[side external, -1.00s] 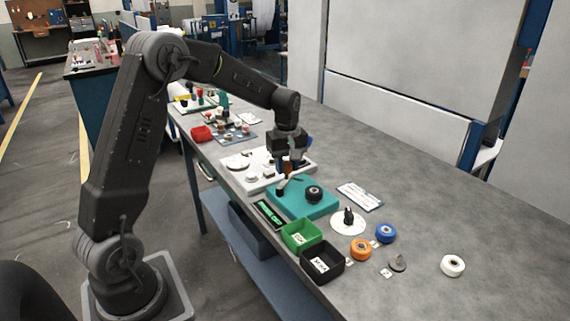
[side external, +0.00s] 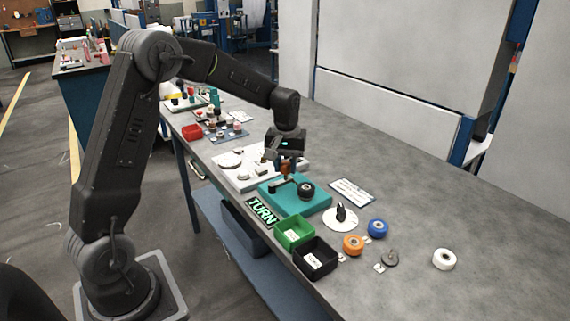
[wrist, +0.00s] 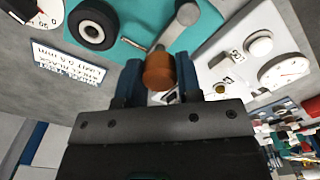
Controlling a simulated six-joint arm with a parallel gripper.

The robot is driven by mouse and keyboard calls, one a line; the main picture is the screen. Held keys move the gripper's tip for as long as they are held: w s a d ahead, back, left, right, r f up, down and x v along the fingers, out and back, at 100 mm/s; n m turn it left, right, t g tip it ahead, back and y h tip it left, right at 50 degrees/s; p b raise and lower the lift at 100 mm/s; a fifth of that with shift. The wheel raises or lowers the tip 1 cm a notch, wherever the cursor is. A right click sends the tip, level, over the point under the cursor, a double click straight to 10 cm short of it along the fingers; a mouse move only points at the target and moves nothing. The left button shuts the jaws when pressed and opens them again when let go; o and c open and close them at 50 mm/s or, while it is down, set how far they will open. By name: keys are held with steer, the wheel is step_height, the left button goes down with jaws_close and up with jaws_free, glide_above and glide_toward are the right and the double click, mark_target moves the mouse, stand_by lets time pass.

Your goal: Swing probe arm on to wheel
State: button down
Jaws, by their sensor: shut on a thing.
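The teal base (side external: 321,206) sits on the bench and carries a black wheel with a pale hub (side external: 306,190), which also shows in the wrist view (wrist: 93,25). My gripper (side external: 286,172) is over the far left part of the base, beside the wheel. In the wrist view its dark blue fingers (wrist: 158,82) are shut on a copper-brown knob (wrist: 160,70) on a grey stem. A thin grey bar (wrist: 134,43), seemingly the probe arm, points toward the wheel. Whether its tip touches the wheel I cannot tell.
A display (side external: 262,212) beside the base reads "TURN". Green (side external: 294,232) and black (side external: 314,258) bins stand in front. A white panel with a dial (side external: 231,160) lies behind.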

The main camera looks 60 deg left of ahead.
stand_by(0.4)
steer(key=c, duration=0.8)
jaws_free()
step_height(320, 180, up, 14)
steer(key=shift+f, duration=0.1)
